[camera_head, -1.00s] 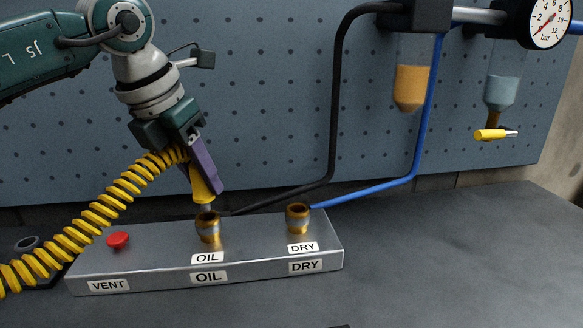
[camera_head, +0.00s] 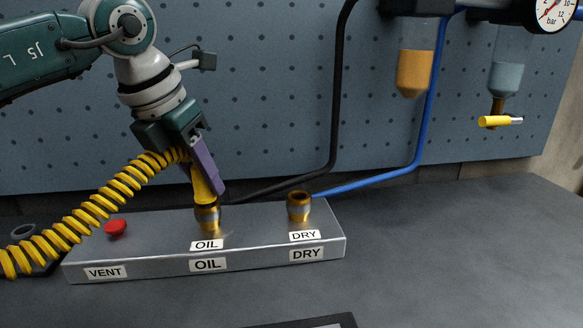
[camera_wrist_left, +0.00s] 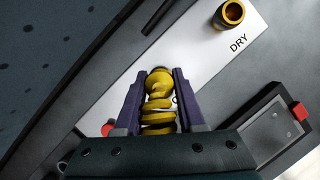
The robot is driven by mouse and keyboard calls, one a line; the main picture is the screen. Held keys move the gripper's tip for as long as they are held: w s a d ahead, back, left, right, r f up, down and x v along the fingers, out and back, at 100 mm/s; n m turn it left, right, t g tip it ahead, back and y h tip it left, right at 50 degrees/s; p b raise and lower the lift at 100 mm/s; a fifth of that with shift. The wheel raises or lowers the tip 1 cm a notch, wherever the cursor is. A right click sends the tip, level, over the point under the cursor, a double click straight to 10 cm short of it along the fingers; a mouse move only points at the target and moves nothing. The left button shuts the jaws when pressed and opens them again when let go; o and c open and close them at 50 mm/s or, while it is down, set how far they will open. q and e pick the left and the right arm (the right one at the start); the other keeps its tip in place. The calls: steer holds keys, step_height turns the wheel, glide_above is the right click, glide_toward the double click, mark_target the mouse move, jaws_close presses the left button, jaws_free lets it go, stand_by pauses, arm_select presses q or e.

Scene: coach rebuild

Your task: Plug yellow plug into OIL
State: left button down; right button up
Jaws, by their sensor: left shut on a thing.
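The yellow plug (camera_head: 202,184) is on the end of a coiled yellow hose and points down, slightly tilted. My left gripper (camera_head: 208,183) has purple fingers and is shut on the plug. The plug's lower end is at the mouth of the brass OIL socket (camera_head: 208,217); how deep it sits is hidden. In the left wrist view the plug (camera_wrist_left: 159,90) lies between my fingers (camera_wrist_left: 158,95) and covers the OIL socket. The OIL label (camera_head: 208,265) is on the metal block's front. My right gripper is not in view.
The metal block (camera_head: 140,266) also carries an empty brass DRY socket (camera_head: 299,206) and a red VENT button (camera_head: 115,228). Black and blue hoses run behind it. The coiled hose (camera_head: 100,208) crosses its left end. The bench at right is clear.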

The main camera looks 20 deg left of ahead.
arm_select(q)
steer(key=shift+f, duration=0.3)
steer(key=shift+r, duration=0.15)
steer(key=shift+c, duration=2.1)
jaws_free()
